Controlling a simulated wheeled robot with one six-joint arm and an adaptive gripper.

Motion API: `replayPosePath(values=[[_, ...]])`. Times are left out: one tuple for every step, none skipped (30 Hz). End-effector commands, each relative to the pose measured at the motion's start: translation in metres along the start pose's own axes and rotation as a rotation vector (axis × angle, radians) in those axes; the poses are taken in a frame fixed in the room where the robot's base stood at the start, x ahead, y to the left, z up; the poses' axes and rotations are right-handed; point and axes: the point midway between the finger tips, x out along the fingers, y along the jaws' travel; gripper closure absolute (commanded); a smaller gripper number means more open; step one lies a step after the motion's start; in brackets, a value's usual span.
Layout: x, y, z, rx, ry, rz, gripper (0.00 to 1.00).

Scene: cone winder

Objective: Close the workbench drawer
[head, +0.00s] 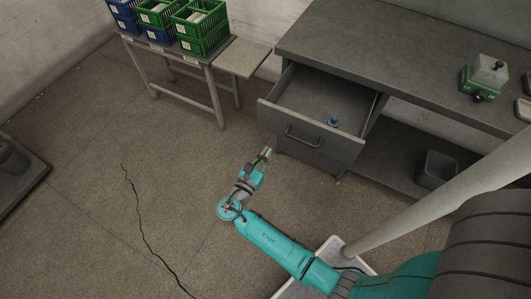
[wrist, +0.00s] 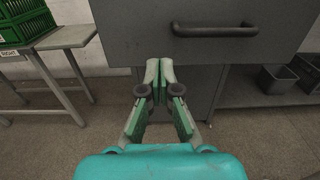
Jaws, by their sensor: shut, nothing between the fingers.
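The workbench drawer (head: 312,125) is pulled out of the grey workbench (head: 385,50), and a small blue object (head: 333,122) lies inside it. Its front carries a dark bar handle (head: 302,138); the front (wrist: 215,52) and handle (wrist: 214,30) also show in the wrist view. My gripper (head: 267,152) is in front of the drawer, left of and lower than the handle in the head view. In the wrist view my gripper (wrist: 160,72) has its fingertips together and empty, overlapping the drawer front's lower edge. I cannot tell whether they touch it.
A side table (head: 180,55) with green crates (head: 203,40) and blue crates stands at the left of the bench. A grey bin (head: 437,168) sits on the bench's lower shelf. The floor (head: 110,130) left of my arm is clear, with a crack.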

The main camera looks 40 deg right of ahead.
Motion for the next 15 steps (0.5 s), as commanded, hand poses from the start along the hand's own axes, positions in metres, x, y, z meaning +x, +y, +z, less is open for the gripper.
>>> replayPosePath(values=[[0.010,-0.001,0.000,0.001,0.000,-0.004,1.00],[0.015,-0.001,0.000,0.001,0.000,-0.005,1.00],[0.022,-0.001,0.000,0.001,0.000,-0.004,1.00],[0.027,-0.001,0.000,0.001,0.000,-0.005,1.00],[0.032,-0.001,0.000,0.002,0.000,-0.004,1.00],[0.039,-0.001,0.000,0.002,0.000,-0.004,1.00],[0.044,-0.001,0.000,0.002,0.000,-0.004,1.00],[0.050,-0.001,0.000,0.002,0.000,-0.004,1.00],[0.057,-0.001,0.000,0.002,0.000,-0.004,1.00],[0.062,-0.001,0.000,0.002,0.000,-0.004,1.00],[0.067,-0.001,0.000,0.002,0.000,-0.004,1.00],[0.073,-0.001,0.000,0.002,0.000,-0.003,1.00],[0.078,-0.001,0.000,0.002,0.000,-0.003,1.00],[0.083,-0.001,0.000,0.002,0.000,-0.003,1.00],[0.088,-0.001,0.000,0.003,0.000,-0.002,1.00]])
